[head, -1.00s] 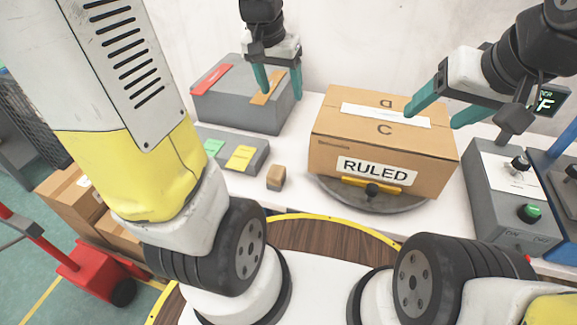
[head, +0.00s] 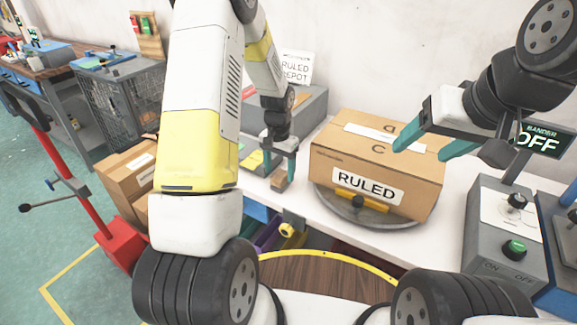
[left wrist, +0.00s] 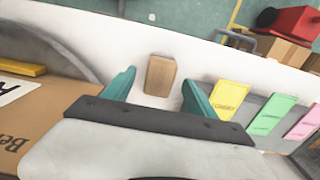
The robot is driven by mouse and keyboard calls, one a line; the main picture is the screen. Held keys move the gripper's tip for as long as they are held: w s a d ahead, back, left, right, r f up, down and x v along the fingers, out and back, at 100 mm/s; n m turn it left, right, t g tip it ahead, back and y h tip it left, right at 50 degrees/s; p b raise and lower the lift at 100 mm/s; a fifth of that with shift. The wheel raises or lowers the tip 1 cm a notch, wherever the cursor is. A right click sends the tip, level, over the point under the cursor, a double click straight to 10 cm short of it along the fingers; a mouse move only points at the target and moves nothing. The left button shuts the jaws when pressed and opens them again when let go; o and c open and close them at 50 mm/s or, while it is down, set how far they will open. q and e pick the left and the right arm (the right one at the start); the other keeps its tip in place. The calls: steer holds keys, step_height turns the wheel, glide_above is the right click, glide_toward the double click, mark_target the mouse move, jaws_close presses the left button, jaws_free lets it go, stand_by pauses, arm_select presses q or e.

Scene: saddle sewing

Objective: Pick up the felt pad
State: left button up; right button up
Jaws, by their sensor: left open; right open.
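A small tan block, which I take for the felt pad (head: 279,182), lies on the white table left of the cardboard box. It also shows in the left wrist view (left wrist: 160,75), between the tips of my left fingers with a gap on each side. My left gripper (head: 279,172) is open, pointing down at the pad, and holds nothing. My right gripper (head: 422,150) is open and empty, over the right side of the cardboard box.
The cardboard box (head: 330,163) marked RULED sits on a round grey turntable (head: 365,214). Yellow, green and pink cards (left wrist: 231,97) lie left of the pad.

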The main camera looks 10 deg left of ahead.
mark_target(280, 174)
arm_select(q)
step_height(280, 174, down, 4)
steer(key=shift+w+r, duration=0.1)
steer(key=shift+r, duration=0.05)
jaws_close()
steer(key=shift+r, duration=0.15)
steer(key=shift+r, duration=0.55)
step_height(280, 174, up, 2)
steer(key=shift+w+r, duration=0.1)
steer(key=shift+r, duration=0.05)
steer(key=s+a+r, duration=0.1)
steer(key=s+a, duration=0.2)
steer(key=s, duration=1.3)
steer(key=shift+a+r, duration=0.15)
steer(key=shift+r, duration=0.05)
